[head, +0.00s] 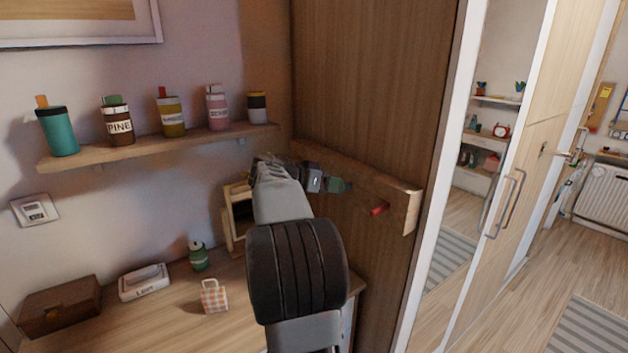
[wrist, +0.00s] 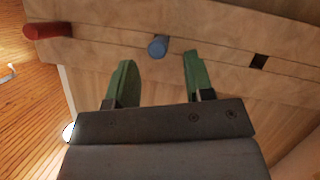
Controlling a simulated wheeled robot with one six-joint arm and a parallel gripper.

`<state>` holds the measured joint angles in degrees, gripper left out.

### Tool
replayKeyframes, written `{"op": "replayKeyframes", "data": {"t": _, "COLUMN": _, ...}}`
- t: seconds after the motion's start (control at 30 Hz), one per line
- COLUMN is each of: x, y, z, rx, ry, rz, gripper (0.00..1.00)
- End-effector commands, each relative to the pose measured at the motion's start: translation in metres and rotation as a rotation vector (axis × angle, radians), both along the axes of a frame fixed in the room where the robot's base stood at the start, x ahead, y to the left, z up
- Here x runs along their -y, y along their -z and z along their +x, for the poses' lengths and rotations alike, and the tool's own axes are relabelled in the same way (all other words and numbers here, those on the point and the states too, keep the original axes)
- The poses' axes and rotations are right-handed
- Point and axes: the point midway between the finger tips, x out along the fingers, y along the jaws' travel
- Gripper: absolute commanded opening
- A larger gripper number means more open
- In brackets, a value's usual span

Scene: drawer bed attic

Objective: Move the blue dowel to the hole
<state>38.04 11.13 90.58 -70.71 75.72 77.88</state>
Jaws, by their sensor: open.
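In the wrist view, the blue dowel (wrist: 158,46) sticks out of a wooden board (wrist: 105,43). The board is fixed on the brown wood panel and also shows in the head view (head: 400,206). A dark square hole (wrist: 259,61) is in the board to the right of the dowel. My gripper (wrist: 158,68) is open, with its green fingers pointing at the board. The dowel's end lies between the fingertips in the picture, nearer the right finger, and nothing is gripped. In the head view my gripper (head: 345,185) is beside the board and the blue dowel is hidden.
A red dowel (wrist: 48,30) sticks out of the board to the left in the wrist view; it also shows in the head view (head: 378,209). A shelf (head: 170,148) with several jars is on the left wall. A desk (head: 165,315) with small items stands below.

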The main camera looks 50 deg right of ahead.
Motion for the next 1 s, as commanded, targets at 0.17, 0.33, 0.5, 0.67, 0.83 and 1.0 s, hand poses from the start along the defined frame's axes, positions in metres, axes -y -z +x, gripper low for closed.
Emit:
{"op": "replayKeyframes", "data": {"t": 0.17, "x": 0.016, "y": 0.007, "z": -0.009, "rx": -0.002, "ry": 0.000, "rz": 0.002, "gripper": 0.48}}
{"op": "replayKeyframes", "data": {"t": 0.33, "x": 0.023, "y": 0.010, "z": -0.012, "rx": -0.002, "ry": -0.001, "rz": 0.001, "gripper": 0.48}}
{"op": "replayKeyframes", "data": {"t": 0.5, "x": 0.025, "y": 0.011, "z": -0.013, "rx": 0.000, "ry": -0.001, "rz": 0.001, "gripper": 0.48}}
{"op": "replayKeyframes", "data": {"t": 0.67, "x": 0.025, "y": 0.011, "z": -0.013, "rx": 0.000, "ry": -0.001, "rz": 0.001, "gripper": 0.48}}
{"op": "replayKeyframes", "data": {"t": 0.83, "x": 0.025, "y": 0.011, "z": -0.013, "rx": 0.000, "ry": -0.001, "rz": 0.001, "gripper": 0.35}}
{"op": "replayKeyframes", "data": {"t": 1.0, "x": 0.025, "y": 0.011, "z": -0.013, "rx": 0.000, "ry": -0.001, "rz": 0.001, "gripper": 0.18}}
